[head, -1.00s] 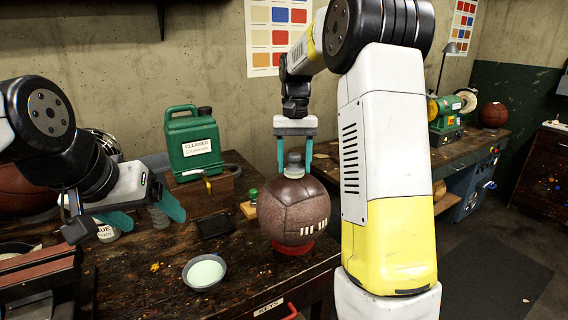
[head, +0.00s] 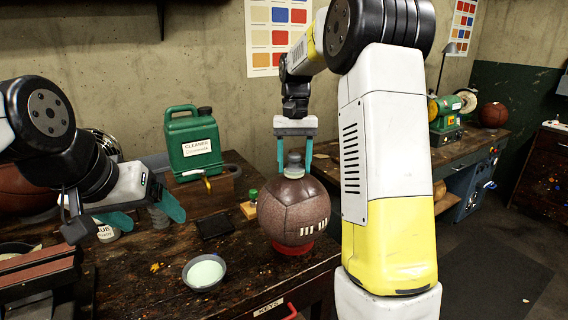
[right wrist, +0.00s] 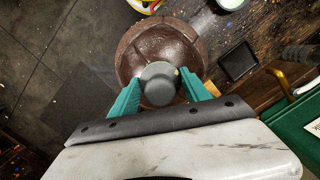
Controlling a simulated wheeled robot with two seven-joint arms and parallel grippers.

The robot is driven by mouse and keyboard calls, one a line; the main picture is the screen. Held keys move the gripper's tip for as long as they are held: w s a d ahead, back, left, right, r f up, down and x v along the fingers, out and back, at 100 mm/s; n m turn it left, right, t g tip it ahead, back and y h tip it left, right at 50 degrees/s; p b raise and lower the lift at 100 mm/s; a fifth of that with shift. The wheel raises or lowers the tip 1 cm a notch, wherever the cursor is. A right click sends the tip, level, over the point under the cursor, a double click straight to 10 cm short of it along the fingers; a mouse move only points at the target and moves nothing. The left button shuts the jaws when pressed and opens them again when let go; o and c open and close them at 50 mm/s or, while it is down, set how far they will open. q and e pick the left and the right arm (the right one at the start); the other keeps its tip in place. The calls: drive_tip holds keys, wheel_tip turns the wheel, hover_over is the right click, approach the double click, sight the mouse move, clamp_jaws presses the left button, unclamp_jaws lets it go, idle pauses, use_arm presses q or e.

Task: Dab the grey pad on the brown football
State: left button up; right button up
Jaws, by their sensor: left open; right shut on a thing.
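The brown football (head: 290,212) sits on a red ring stand (head: 293,248) near the front edge of the bench. It also shows in the right wrist view (right wrist: 135,60). My right gripper (head: 294,162) points down over the ball, shut on the grey pad (head: 294,160), whose round top (right wrist: 160,84) shows between the fingers. The pad is at the top of the ball; its underside is hidden, and I cannot tell whether it presses on the leather. My left gripper (head: 150,212) is open and empty over the left of the bench.
A green cleaner can (head: 194,145) stands on a wooden block behind.

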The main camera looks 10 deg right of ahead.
idle(0.5)
drive_tip(key=shift+r, duration=3.55)
